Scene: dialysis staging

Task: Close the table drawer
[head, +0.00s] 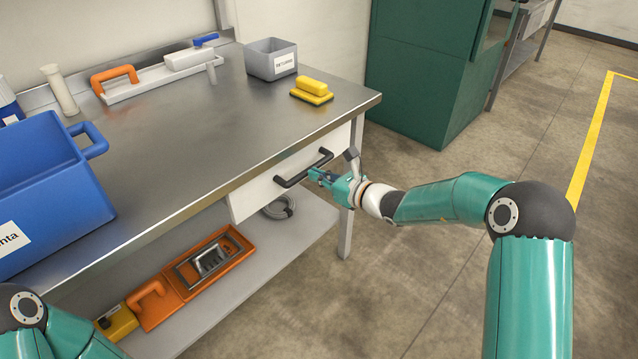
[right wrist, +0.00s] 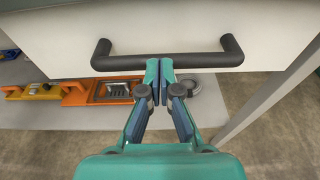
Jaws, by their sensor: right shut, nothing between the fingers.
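The table drawer has a white front (head: 258,203) under the front edge of the steel tabletop. Its inside does not show, and I cannot tell whether a small gap is left behind the front. A dark bar handle (head: 303,168) runs across it. My right gripper (head: 318,175) is shut and empty at the handle. In the right wrist view, the closed fingertips (right wrist: 159,70) overlap the middle of the handle bar (right wrist: 205,60) in front of the white drawer front (right wrist: 190,25); contact is unclear. My left gripper is out of view.
An orange tray (head: 200,262) and a coiled cable (head: 278,208) lie on the lower shelf. A green cabinet (head: 420,75) stands behind. Floor is clear at right.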

